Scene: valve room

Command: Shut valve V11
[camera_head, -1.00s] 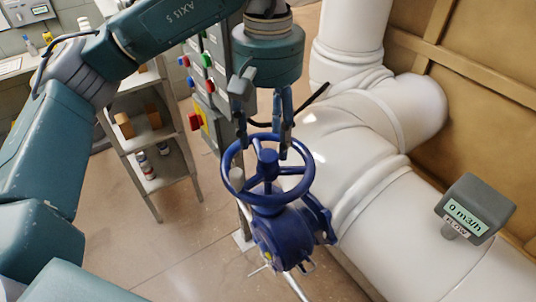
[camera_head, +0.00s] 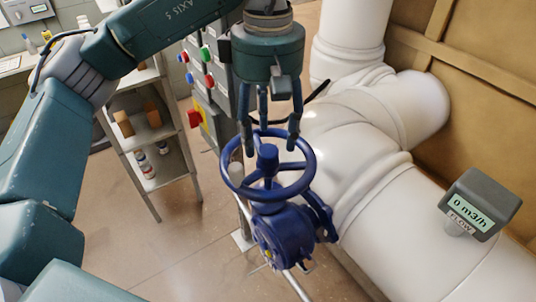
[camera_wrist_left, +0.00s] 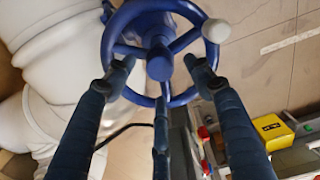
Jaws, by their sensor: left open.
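The valve has a blue handwheel (camera_head: 268,188) with a centre hub, on a blue body (camera_head: 285,240) joined to the white pipe. No V11 label is legible. My left gripper (camera_head: 271,140) points down over the far side of the wheel, its fingers spread and holding nothing. In the left wrist view the handwheel (camera_wrist_left: 160,68) has spokes and a pale knob (camera_wrist_left: 216,30) on its rim. There the fingers of my left gripper (camera_wrist_left: 158,82) reach around the hub near the rim and spokes; contact cannot be told. My right gripper is not in view.
A flow meter (camera_head: 474,207) on the white pipe (camera_head: 400,240) reads 0 m3/h. Grey control boxes (camera_head: 205,75) with coloured buttons stand behind the gripper. A shelf (camera_head: 150,135) with bottles and boxes stands at left. The floor left of the valve is clear.

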